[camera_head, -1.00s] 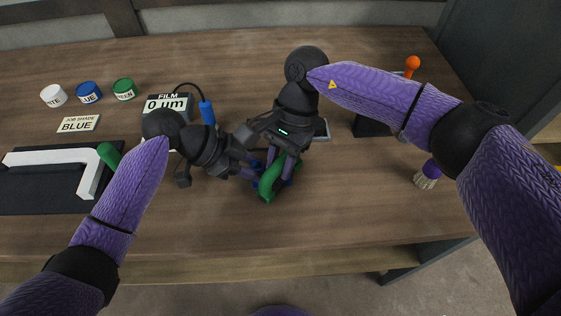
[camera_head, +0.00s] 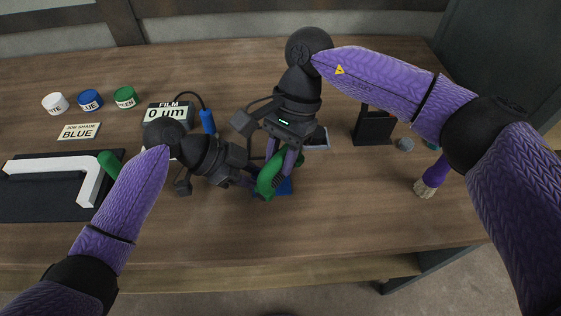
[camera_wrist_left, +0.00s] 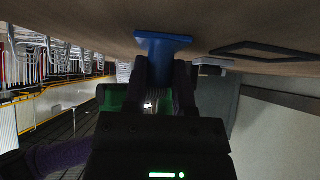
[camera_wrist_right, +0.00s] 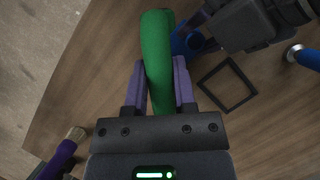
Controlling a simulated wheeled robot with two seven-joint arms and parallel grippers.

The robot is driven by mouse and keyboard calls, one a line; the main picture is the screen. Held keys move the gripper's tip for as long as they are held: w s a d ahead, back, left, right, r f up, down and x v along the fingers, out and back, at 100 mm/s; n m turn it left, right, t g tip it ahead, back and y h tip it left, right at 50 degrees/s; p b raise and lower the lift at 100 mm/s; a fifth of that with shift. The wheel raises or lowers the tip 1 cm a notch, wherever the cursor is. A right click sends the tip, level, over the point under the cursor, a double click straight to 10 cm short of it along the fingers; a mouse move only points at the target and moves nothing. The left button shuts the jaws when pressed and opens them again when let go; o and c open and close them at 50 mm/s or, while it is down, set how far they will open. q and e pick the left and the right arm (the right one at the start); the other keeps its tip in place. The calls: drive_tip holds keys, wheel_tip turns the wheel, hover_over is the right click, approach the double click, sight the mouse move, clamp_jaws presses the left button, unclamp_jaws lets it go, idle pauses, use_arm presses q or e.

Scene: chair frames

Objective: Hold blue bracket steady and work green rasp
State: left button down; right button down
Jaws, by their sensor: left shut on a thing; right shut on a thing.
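The blue bracket (camera_head: 286,187) stands near the middle of the table, partly hidden by my grippers. In the left wrist view its wide blue end (camera_wrist_left: 162,40) meets the tabletop. My left gripper (camera_wrist_left: 160,75) is shut on it from the left. The green rasp (camera_head: 266,182) is a thick rod. My right gripper (camera_wrist_right: 157,82) is shut on it from above, with the rod between its fingers. In the right wrist view the rasp (camera_wrist_right: 156,45) lies close beside the bracket (camera_wrist_right: 188,40); whether they touch is unclear.
A white piece (camera_head: 60,165) lies on a black mat at left. White, blue (camera_head: 90,99) and green cans stand behind a "BLUE" card (camera_head: 79,131). A film gauge (camera_head: 167,108) reads 0 um. A black stand (camera_head: 373,128) and brush (camera_head: 426,185) are at right. The front middle is clear.

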drive_tip(key=shift+f, duration=0.15)
drive_tip(key=shift+s+f, duration=0.2)
drive_tip(key=shift+f, duration=0.35)
drive_tip(key=shift+s+f, duration=0.15)
drive_tip(key=shift+f, duration=0.4)
drive_tip(key=shift+f, duration=0.85)
drive_tip(key=shift+r, duration=0.1)
drive_tip(key=shift+w, duration=0.35)
drive_tip(key=shift+s, duration=0.4)
drive_tip(key=shift+w, duration=0.15)
